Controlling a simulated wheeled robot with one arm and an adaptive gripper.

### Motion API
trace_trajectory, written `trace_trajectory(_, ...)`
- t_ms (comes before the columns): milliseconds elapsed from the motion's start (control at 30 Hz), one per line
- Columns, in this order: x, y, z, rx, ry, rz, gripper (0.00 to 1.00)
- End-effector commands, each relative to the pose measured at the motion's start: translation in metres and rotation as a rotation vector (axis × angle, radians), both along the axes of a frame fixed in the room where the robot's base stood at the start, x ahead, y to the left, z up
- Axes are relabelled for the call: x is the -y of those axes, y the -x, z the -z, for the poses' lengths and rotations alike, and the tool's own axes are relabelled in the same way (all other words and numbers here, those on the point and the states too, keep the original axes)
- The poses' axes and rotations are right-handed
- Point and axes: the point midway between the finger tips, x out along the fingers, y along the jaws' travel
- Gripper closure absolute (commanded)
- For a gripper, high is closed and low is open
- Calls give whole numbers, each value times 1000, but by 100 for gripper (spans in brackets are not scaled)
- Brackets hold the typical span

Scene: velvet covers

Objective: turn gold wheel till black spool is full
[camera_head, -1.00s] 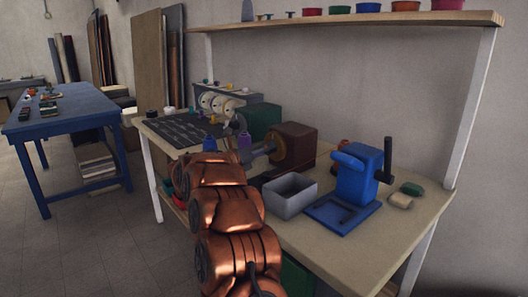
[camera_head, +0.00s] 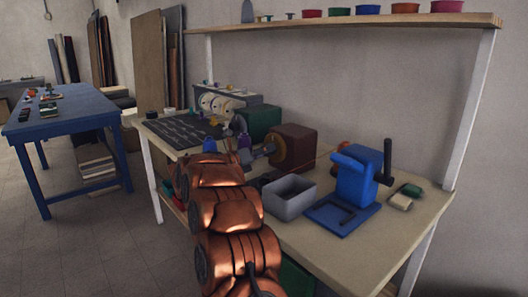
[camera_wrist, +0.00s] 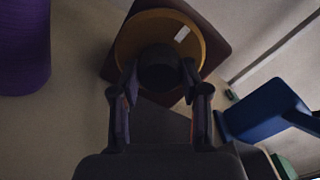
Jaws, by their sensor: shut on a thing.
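The gold wheel (camera_wrist: 136,35) stands on the face of a dark brown box, with a dark round hub (camera_wrist: 158,72) at its middle and a pale mark near its rim. In the head view the wheel (camera_head: 278,149) shows partly behind my gripper (camera_head: 260,152). In the wrist view my gripper (camera_wrist: 161,75) has one finger on each side of the hub and is shut on it. I cannot make out the black spool for sure, nor how full it is.
The brown box (camera_head: 298,145) sits mid-bench. A grey open bin (camera_head: 290,198) and a blue crank device (camera_head: 356,176) stand to the right. A purple spool (camera_wrist: 22,45) is left of my gripper. A shelf with colored spools (camera_head: 350,20) hangs above.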

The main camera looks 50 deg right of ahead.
Motion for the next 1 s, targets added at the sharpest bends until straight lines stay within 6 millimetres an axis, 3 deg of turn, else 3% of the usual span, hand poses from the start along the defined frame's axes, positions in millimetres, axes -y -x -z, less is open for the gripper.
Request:
trace_trajectory(433,1,1,-6,132,15,0,90)
trace_trajectory(1000,1,1,1,415,47,2,90)
